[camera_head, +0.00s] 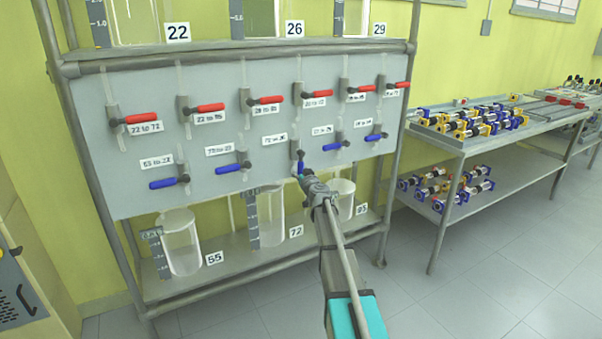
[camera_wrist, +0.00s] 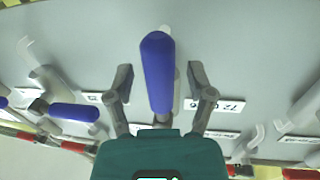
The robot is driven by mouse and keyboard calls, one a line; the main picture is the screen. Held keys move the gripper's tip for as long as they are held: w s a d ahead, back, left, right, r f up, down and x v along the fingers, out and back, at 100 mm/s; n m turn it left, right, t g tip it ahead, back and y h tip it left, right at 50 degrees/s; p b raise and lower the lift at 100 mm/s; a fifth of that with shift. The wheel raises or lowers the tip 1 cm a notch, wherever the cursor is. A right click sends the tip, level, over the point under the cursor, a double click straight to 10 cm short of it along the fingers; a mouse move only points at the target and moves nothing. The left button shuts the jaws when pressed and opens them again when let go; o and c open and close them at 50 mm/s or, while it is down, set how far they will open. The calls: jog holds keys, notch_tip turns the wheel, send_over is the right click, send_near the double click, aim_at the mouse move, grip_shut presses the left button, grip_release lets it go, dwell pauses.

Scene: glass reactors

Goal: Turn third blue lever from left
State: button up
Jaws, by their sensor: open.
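Several blue levers sit in a lower row on the grey panel (camera_head: 95,165). The first two from the left (camera_head: 168,184) (camera_head: 230,169) and the two on the right (camera_head: 331,147) (camera_head: 375,137) lie roughly sideways. The third blue lever (camera_head: 300,168) appears close to upright in the head view and is partly hidden by my gripper (camera_head: 306,178). In the wrist view, this blue lever (camera_wrist: 157,70) lies between the two spread fingers of my gripper (camera_wrist: 160,82), with a gap on both sides. Contact with the fingers is not visible.
A row of red levers (camera_head: 210,107) runs above. A neighbouring blue lever (camera_wrist: 72,112) shows at left in the wrist view. Glass vessels (camera_head: 181,243) stand on the lower shelf. A side table (camera_head: 440,142) with parts stands at right; the floor between is clear.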

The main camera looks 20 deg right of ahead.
grip_shut()
dwell(0.4)
jog(key=shift+d, duration=0.2)
jog(key=shift+a, duration=0.2)
